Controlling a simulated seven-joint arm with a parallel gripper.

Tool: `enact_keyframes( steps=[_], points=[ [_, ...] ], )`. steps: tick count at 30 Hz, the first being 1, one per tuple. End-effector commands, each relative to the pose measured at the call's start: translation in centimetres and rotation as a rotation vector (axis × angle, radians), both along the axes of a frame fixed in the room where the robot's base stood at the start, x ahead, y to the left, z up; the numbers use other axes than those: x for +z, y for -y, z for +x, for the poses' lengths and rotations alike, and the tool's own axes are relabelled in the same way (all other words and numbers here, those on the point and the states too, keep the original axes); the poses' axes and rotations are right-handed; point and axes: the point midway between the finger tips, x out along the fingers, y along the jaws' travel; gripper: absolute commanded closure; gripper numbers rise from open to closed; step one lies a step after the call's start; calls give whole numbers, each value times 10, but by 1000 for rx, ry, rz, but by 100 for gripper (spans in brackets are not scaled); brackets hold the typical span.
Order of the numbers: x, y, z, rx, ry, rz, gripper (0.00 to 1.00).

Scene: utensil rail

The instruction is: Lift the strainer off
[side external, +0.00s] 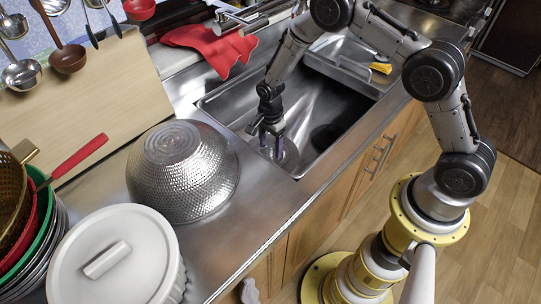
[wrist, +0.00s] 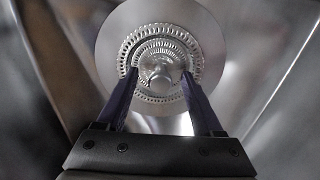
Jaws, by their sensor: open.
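The strainer is a round, shiny metal piece with rings of small slots and a central knob (wrist: 160,78), seen from above in the wrist view. It sits at the drain (side external: 289,157) on the sink floor, inside a wider smooth metal disc (wrist: 118,30). My gripper (side external: 271,143) is down in the sink over the drain and partly hides it in the side view. In the wrist view my gripper (wrist: 158,80) is open, one finger on each side of the knob. I cannot tell whether the fingers touch the strainer.
The steel sink (side external: 330,75) has walls around my gripper. A hammered metal bowl (side external: 185,180) lies upside down on the counter. A red cloth (side external: 212,47) lies behind the sink. A yellow sponge (side external: 381,68) is at the right. A white lidded pot (side external: 118,262) stands at front left.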

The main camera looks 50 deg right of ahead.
Motion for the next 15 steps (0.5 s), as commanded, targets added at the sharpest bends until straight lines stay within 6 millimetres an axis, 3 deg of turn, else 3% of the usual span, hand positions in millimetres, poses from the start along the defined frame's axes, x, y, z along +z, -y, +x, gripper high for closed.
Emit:
enact_keyframes(
  steps=[10,15],
  points=[
    [-8,0,0,0,1,0,34],
    [-7,0,0,0,1,0,64]
  ],
)
